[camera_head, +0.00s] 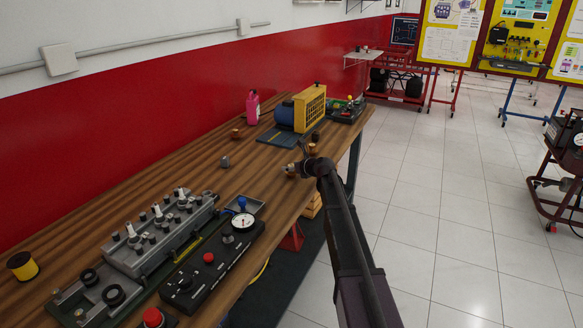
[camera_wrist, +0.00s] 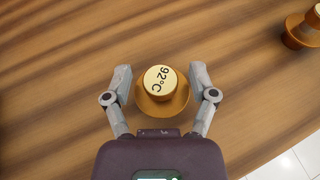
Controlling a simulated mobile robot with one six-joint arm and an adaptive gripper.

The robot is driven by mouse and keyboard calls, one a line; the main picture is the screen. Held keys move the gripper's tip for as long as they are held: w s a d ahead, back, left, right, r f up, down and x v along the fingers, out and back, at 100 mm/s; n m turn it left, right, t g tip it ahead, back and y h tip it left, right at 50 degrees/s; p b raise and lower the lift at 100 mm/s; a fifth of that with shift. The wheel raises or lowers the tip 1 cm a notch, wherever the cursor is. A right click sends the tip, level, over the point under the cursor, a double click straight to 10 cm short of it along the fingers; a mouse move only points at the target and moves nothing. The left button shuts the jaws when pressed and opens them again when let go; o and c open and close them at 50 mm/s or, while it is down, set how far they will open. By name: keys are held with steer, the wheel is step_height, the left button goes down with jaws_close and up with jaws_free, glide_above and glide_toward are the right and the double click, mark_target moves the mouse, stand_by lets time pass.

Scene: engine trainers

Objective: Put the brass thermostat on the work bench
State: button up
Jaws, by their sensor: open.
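The brass thermostat (camera_wrist: 162,105) is a round flanged piece with a pale top marked "92°C". In the wrist view it stands on the wooden work bench (camera_wrist: 60,45), between the fingers of my gripper (camera_wrist: 161,72). The fingers are open on either side, with a visible gap to its rim. In the head view my gripper (camera_head: 300,166) is low over the front edge of the bench (camera_head: 195,160). A small brass piece (camera_head: 290,169) shows there, partly hidden by my gripper. A second brass piece (camera_wrist: 302,32) stands at the upper right of the wrist view.
A grey valve block (camera_head: 150,240) and a black gauge panel (camera_head: 215,252) occupy the near bench. A small grey part (camera_head: 225,161), a pink bottle (camera_head: 252,106) and a yellow-caged machine (camera_head: 308,106) stand further along. Tiled floor (camera_head: 430,200) is open to the right.

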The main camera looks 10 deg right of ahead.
steer(key=p+v, duration=0.4)
steer(key=v, duration=0.8)
stand_by(0.5)
steer(key=s+a+f+n+g+h, duration=0.1)
steer(key=s+a+f+n+g, duration=0.25)
steer(key=s+n, duration=0.5)
steer(key=s+a+f+n+g+h, duration=0.1)
steer(key=s+a+f+n+g, duration=0.3)
steer(key=s+n, duration=0.5)
steer(key=s+d+f+n+g+h, duration=0.1)
steer(key=s+f+n+g+h, duration=0.1)
steer(key=s+n, duration=0.4)
steer(key=s+d+f+n+g+h, duration=0.1)
steer(key=s+n, duration=0.5)
steer(key=s, duration=0.6)
steer(key=shift+s+f+g+h, duration=0.3)
steer(key=shift+f+g+h, duration=0.2)
steer(key=shift+h, duration=0.6)
steer(key=shift+a, duration=0.1)
